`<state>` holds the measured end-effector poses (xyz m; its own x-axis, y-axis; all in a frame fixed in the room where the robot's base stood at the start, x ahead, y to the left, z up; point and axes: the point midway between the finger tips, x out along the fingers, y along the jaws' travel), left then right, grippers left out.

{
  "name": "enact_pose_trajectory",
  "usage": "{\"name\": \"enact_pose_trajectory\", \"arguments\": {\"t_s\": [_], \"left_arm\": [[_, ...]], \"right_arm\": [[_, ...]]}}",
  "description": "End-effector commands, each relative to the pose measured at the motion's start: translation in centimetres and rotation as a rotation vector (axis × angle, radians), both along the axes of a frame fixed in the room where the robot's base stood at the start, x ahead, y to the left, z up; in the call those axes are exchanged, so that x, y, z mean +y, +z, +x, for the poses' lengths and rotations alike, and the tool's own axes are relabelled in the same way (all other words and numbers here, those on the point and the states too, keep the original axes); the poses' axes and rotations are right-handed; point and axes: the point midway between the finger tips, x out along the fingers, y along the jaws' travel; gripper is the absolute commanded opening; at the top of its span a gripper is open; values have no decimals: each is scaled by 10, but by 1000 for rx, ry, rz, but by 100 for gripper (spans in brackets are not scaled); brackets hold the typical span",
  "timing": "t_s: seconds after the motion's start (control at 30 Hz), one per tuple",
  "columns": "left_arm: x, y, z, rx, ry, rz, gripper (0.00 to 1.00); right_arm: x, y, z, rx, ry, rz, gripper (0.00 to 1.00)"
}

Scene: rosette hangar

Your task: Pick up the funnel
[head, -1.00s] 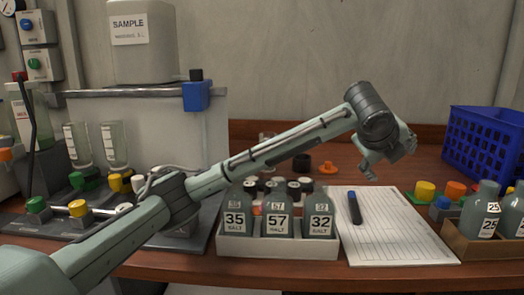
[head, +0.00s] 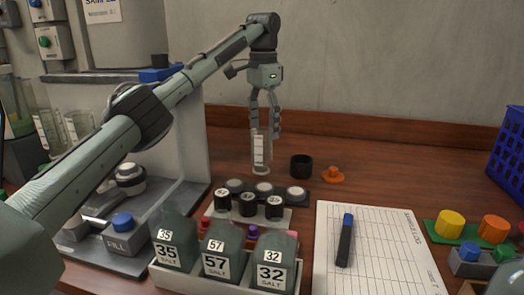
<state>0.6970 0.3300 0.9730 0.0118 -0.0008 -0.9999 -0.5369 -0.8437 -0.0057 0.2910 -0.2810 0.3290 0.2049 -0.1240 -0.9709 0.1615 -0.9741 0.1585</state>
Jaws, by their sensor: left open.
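A small orange piece (head: 332,175) with a wide flat rim and a narrow top lies on the wooden table; it looks like the funnel, upside down. My left gripper (head: 264,128) points down at the back of the table, left of the orange piece and apart from it. Its fingers are open. A clear graduated cylinder (head: 260,158) stands upright at the fingertips; I cannot tell whether it is between or behind them. A black cup (head: 301,166) stands between the cylinder and the orange piece. My right gripper is out of view.
A white tray of grey bottles (head: 222,285), several dark-capped vials (head: 247,204) and a rack with pale discs (head: 263,190) stand in front. A log sheet (head: 385,255) with a pen (head: 345,240) lies right. A blue crate (head: 510,155) is at far right. The table right of the orange piece is clear.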

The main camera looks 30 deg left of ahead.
Motion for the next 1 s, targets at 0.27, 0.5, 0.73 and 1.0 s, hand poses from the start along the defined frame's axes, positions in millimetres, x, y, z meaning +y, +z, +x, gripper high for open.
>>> {"name": "enact_pose_trajectory", "arguments": {"t_s": [0.27,0.5,0.73,1.0], "left_arm": [[2,-17,-3,20,16,-3,74],[5,-45,-3,18,18,0,74],[6,-75,-2,15,17,0,74],[5,-79,-1,14,16,-2,74]], "right_arm": [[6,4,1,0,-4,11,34],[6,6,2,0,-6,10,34],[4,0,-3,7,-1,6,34],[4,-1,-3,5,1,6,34]]}}
